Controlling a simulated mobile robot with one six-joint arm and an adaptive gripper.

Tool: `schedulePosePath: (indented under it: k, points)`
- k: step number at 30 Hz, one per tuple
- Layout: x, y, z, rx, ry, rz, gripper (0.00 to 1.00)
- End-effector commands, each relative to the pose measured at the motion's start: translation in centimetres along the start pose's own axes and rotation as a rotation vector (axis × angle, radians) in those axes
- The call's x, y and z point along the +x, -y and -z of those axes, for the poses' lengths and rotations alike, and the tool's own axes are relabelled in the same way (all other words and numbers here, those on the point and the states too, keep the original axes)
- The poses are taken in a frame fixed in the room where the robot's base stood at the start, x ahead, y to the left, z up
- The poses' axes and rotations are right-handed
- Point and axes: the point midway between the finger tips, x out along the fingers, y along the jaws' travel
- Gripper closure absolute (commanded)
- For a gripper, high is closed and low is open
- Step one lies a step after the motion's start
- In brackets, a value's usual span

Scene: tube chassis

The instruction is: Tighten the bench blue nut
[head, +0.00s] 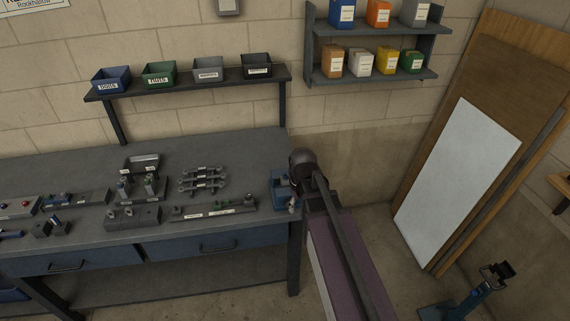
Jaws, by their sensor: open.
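The workbench (227,150) has a dark grey top. A blue vise (283,191) stands at its right end, partly behind my arm. Small fittings stand on the bench: a long rail (240,207) with labels, upright posts (123,188) in front of a small tray, and a dark block with a bluish piece (55,220) at the left. I cannot tell which part is the blue nut. My arm reaches up from the bottom to a dark rounded joint beside the vise. I cannot make out my gripper's fingers; the arm hides that area.
Dark wrenches (203,179) lie mid-bench. A wall shelf (190,82) holds blue, green, grey and black bins. A second shelf (375,75) holds several colored containers. Boards (460,170) lean at the right. A blue stand (470,300) is on the floor at bottom right.

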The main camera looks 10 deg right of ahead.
Motion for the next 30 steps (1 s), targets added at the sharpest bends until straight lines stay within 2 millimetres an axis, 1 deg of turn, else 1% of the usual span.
schedulePosePath:
  k: [1,5,6,9,18,27,30]
  points:
    - [-1.8,-0.4,1.1,-0.04,0.0,0.0,0.34]
    - [-4.0,-1.2,3.4,-0.179,0.001,0.001,0.34]
    - [-4.6,-1.6,4.3,-0.235,0.002,0.001,0.34]
    - [-5.5,-2.3,6.2,-0.373,0.004,0.003,0.34]
    - [-6.6,-4.4,11.9,-0.789,0.014,0.013,0.34]
    - [-6.6,-6.4,17.4,-1.203,0.02,0.028,0.34]
    - [-6.5,-6.9,18.9,-1.324,0.021,0.034,0.34]
